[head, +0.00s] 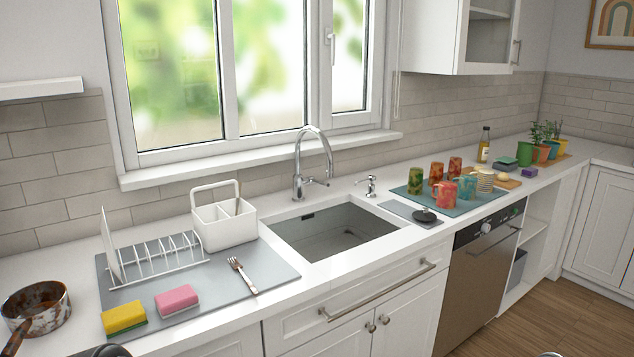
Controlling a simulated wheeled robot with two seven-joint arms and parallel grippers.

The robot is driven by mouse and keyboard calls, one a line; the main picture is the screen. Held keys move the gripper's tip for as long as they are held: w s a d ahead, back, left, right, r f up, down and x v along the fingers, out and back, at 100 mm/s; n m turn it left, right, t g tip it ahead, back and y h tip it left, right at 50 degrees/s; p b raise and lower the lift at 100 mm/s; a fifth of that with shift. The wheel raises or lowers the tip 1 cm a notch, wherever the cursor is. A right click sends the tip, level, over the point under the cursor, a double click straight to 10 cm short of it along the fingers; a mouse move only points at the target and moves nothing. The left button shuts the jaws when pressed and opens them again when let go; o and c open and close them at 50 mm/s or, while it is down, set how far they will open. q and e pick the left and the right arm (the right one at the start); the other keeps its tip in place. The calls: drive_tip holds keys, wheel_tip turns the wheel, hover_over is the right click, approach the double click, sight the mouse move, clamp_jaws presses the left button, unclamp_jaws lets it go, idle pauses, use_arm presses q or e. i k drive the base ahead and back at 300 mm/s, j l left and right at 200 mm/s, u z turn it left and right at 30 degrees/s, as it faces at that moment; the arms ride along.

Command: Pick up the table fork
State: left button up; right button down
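The table fork (245,278) lies flat on a grey mat (272,268) on the counter, left of the sink. Its tines point to the back left and its handle points to the front right, near the mat's front edge. Nothing covers the fork. Neither of my grippers can be made out in the head view. Only small cut-off shapes show at the bottom edge, and I cannot tell what they are.
A white dish rack (160,262) and a white caddy (222,230) stand behind the fork. A pink sponge (177,299) and a yellow sponge (124,318) lie to its left. A pot (38,308) stands far left. The sink (335,232) is right.

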sight(254, 291)
drive_tip(key=i+l+u, duration=0.25)
drive_tip(key=i+l, duration=0.15)
drive_tip(key=l, duration=0.25)
drive_tip(key=i+l+u, duration=0.1)
drive_tip(key=l, duration=0.3)
drive_tip(key=i+l+u, duration=0.1)
drive_tip(key=i+l, duration=0.2)
drive_tip(key=i+l+u, duration=0.15)
drive_tip(key=l, duration=0.3)
